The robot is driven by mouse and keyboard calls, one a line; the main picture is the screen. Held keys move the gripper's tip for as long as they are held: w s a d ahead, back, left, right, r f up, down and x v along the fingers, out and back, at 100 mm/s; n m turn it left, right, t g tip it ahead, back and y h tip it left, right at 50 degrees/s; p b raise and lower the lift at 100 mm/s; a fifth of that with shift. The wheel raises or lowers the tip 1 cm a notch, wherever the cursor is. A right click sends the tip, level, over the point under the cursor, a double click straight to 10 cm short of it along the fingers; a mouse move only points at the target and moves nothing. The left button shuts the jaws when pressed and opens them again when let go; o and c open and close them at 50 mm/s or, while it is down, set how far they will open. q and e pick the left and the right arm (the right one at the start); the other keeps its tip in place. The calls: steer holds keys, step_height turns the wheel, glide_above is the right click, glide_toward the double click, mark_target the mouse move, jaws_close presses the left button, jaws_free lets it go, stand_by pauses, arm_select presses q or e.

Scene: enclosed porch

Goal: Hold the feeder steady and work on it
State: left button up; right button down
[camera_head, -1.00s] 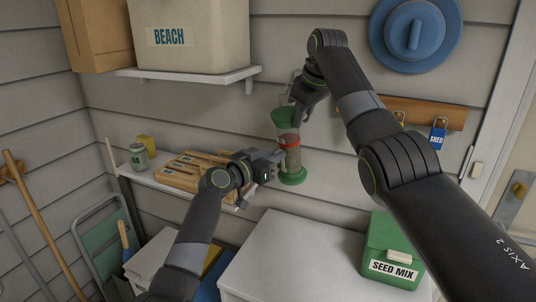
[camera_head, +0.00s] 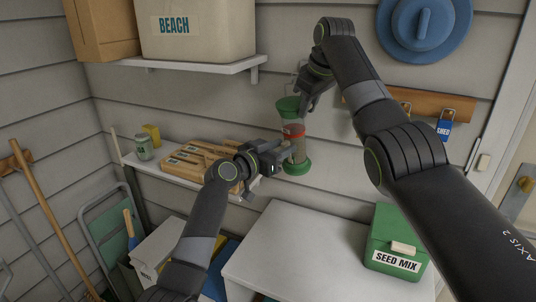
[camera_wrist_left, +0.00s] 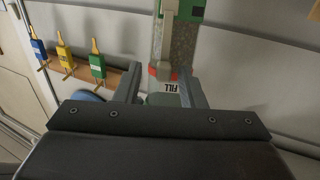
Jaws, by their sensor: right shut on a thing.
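The feeder (camera_head: 292,142) is a clear seed-filled tube with a green top, a red band and a green base. It stands upright against the wall in the head view. My right gripper (camera_head: 303,101) comes from above and is shut on its green top. My left gripper (camera_head: 286,153) is at the lower tube from the left. In the left wrist view, which looks upside down, the tube (camera_wrist_left: 173,50) runs between the fingers of my left gripper (camera_wrist_left: 163,88), which look open with a gap on one side.
A white cabinet top (camera_head: 300,245) is below, with a green "SEED MIX" box (camera_head: 388,240) on it. A shelf with wooden pieces (camera_head: 196,160) is at left. A "BEACH" bin (camera_head: 200,30) sits on the upper shelf.

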arm_select(q)
steer(key=v, duration=1.1)
steer(key=shift+s+a, duration=0.2)
steer(key=shift+s, duration=0.05)
stand_by(0.4)
arm_select(e)
steer(key=shift+c, duration=1.6)
jaws_free()
steer(key=shift+r, duration=0.15)
arm_select(q)
steer(key=shift+r+p, duration=0.5)
steer(key=shift+p, duration=0.05)
arm_select(e)
steer(key=v, duration=0.4)
steer(key=shift+r, duration=0.4)
steer(key=shift+o, duration=0.4)
steer(key=shift+o, duration=1.2)
